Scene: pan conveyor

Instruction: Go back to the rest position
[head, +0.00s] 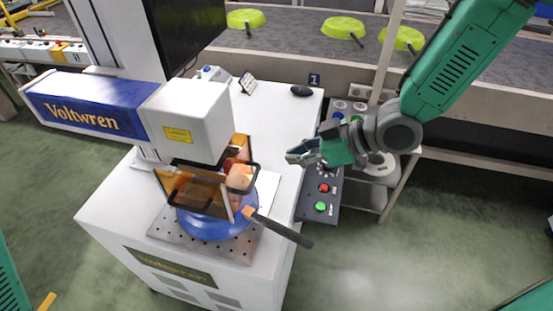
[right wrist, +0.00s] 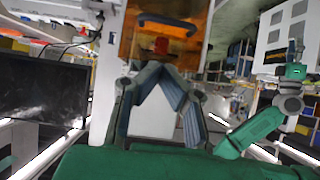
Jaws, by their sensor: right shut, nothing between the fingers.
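My right gripper (head: 294,157) is shut and empty in the head view. It hangs in the air just right of the Voltwren machine's orange guard (head: 185,187), above the button panel side. The right wrist view shows its fingers (right wrist: 158,70) meeting at the tips with nothing between them, and the orange guard (right wrist: 190,45) beyond. A blue pan (head: 205,226) lies on the perforated plate under the machine head, partly hidden by the guard. Its dark handle (head: 285,233) points to the lower right, clear of the gripper. My left gripper is not seen.
The button panel (head: 318,208) with red and green buttons lies just below my right gripper. A shelf post (head: 388,50) stands close to my right arm. Green pans (head: 343,27) rest on the conveyor (head: 290,45) behind. Floor at the lower right is free.

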